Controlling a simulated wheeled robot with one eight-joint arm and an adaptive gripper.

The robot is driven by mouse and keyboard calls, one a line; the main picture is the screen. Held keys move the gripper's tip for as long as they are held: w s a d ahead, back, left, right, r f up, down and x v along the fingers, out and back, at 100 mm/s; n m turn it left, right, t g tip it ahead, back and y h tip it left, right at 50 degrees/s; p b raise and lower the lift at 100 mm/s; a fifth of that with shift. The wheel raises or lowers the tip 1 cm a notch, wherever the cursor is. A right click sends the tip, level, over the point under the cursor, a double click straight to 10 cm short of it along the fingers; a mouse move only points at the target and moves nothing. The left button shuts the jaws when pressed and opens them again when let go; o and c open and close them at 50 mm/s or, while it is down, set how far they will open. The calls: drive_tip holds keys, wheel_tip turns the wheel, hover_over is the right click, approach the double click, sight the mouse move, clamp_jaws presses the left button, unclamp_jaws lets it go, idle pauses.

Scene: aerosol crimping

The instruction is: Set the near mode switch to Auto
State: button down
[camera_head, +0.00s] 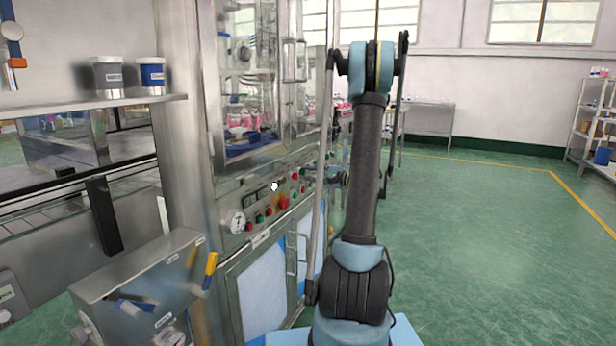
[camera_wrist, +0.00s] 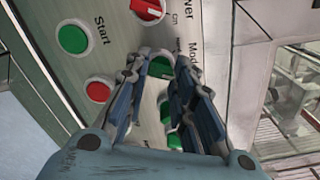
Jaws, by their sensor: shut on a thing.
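In the wrist view, the near mode switch is a green round knob (camera_wrist: 160,70) beside the partly covered label "Mod..." on a light panel. My gripper (camera_wrist: 161,58) has its two fingertips on either side of this knob and is shut on it. The fingers hide much of the knob and the lettering around it, so I cannot tell which setting it points to. In the head view, my gripper (camera_head: 328,178) is at the machine's control panel, partly hidden by my own arm, and the mode switch cannot be made out there.
In the wrist view, a red switch (camera_wrist: 148,10) marked "On", a green Start button (camera_wrist: 73,39) and a red button (camera_wrist: 98,92) lie close to my fingers. In the head view, a steel box with a yellow-handled lever (camera_head: 210,270) stands at lower left. The green floor (camera_head: 480,230) at right is clear.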

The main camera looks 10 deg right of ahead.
drive_tip(key=shift+f+m, duration=0.1)
drive_tip(key=shift+m, duration=0.6)
drive_tip(key=c, duration=1.4)
unclamp_jaws()
drive_tip(key=shift+o, duration=0.2)
drive_tip(key=v, duration=1.2)
drive_tip(key=shift+a, duration=0.1)
